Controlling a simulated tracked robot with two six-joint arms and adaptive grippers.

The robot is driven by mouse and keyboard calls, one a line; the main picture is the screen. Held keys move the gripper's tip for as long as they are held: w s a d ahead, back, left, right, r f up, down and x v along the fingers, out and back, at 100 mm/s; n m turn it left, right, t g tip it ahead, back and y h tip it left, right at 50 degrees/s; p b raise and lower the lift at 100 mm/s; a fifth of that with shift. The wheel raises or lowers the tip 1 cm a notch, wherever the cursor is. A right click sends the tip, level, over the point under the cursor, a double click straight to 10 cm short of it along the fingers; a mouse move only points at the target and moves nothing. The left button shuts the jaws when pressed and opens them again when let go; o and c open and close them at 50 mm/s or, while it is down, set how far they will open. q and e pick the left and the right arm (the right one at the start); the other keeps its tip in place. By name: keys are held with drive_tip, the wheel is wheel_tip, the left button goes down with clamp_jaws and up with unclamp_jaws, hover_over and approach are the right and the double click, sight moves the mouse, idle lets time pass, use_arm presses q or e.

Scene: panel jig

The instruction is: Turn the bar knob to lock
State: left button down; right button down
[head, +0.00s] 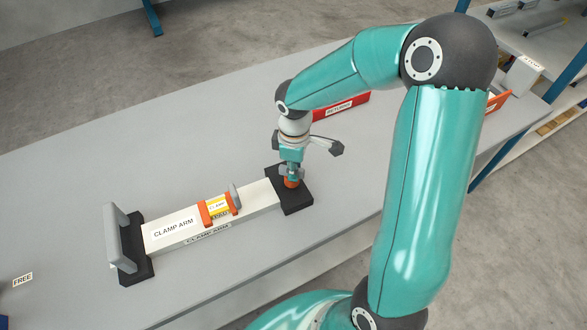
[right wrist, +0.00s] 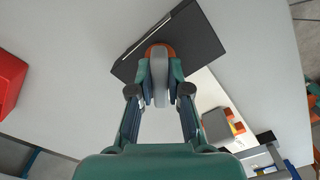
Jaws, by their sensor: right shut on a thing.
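The bar knob has a round orange base (head: 291,183) on the black end block (head: 300,199) of the clamp fixture. In the right wrist view, its grey bar (right wrist: 160,80) stands between the fingers, with the orange base (right wrist: 160,48) behind it. My right gripper (head: 291,171) points down onto the knob and is shut on the bar; its fingers also show in the right wrist view (right wrist: 160,92). In the head view the gripper hides most of the bar. The white clamp arm (head: 172,230) runs left from the end block. My left gripper is not in view.
An orange bracket (head: 205,215) with a yellow label and a grey upright tab (head: 235,196) sits on the clamp arm. A grey upright plate (head: 117,240) stands at the left end. A red bin (head: 343,105) is behind my right wrist.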

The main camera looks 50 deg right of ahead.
drive_tip(key=shift+f+m+b, duration=0.15)
drive_tip(key=shift+m+b, duration=0.85)
drive_tip(key=shift+m, duration=0.1)
drive_tip(key=m+b, duration=0.1)
drive_tip(key=m, duration=0.1)
drive_tip(key=shift+a+m+b, duration=0.1)
drive_tip(key=shift+m+b, duration=0.3)
drive_tip(key=m+b, duration=0.1)
drive_tip(key=m, duration=0.2)
drive_tip(key=shift+a+b, duration=0.1)
drive_tip(key=shift+b, duration=0.25)
drive_tip(key=shift+m+b, duration=0.45)
drive_tip(key=shift+m, duration=0.75)
drive_tip(key=shift+r, duration=0.2)
drive_tip(key=c, duration=1.1)
unclamp_jaws()
drive_tip(key=shift+a, duration=0.1)
drive_tip(key=shift+r, duration=0.1)
